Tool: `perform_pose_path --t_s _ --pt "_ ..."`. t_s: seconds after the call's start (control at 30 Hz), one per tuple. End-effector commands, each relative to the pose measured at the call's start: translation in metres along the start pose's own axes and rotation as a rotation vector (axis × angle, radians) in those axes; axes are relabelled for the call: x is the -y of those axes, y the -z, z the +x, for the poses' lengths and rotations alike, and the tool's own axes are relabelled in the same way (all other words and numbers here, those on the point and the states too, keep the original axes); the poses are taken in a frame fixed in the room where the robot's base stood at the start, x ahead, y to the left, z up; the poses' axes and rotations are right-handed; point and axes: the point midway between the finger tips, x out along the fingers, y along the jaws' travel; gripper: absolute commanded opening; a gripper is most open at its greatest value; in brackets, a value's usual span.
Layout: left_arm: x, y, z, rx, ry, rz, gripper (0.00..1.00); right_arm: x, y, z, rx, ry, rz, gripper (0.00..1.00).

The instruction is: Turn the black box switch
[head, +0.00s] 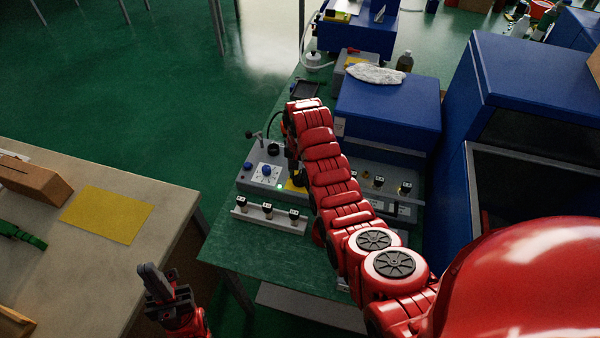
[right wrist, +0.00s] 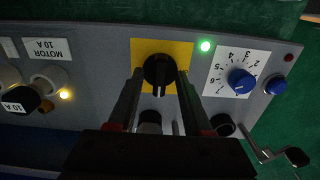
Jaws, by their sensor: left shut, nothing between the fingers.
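The black rotary switch (right wrist: 158,70) sits on a yellow square plate (right wrist: 180,47) on a grey control panel, its ridge pointing straight down in the right wrist view. My right gripper (right wrist: 159,78) is open, with one finger on each side of the switch and small gaps visible. I cannot tell whether the fingertips reach past its front face. In the head view, my right arm mostly hides the switch and gripper, and a bit of the yellow plate (head: 293,186) shows. My left gripper (head: 158,276) is shut and empty, low between the two tables.
Beside the switch are a green light (right wrist: 205,45), a blue dial (right wrist: 240,80), a blue button (right wrist: 276,86) and a crank handle (right wrist: 290,157). A row of small black knobs (head: 268,210) stands in front of the panel. A blue box (head: 390,105) stands behind it.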

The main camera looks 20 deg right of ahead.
Motion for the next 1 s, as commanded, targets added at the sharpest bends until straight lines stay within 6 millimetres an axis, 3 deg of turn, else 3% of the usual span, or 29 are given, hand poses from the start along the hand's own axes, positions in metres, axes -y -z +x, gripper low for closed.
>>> perform_pose_path --t_s 0.27,0.47,0.5,1.0 --pt "0.0 -0.001 -0.002 0.0 0.0 0.0 0.0 0.001 0.001 -0.005 -0.003 0.002 0.0 0.5" --pt "-0.001 -0.002 -0.009 0.0 0.0 0.0 0.0 0.001 0.001 -0.032 -0.005 0.003 -0.001 0.5" --pt "0.0 0.001 0.008 0.001 0.0 0.0 0.0 0.0 0.0 -0.046 0.0 0.0 -0.001 0.5" --pt "0.005 0.018 0.108 0.0 0.0 0.0 0.0 0.0 0.0 -0.147 0.0 0.0 -0.001 0.5"
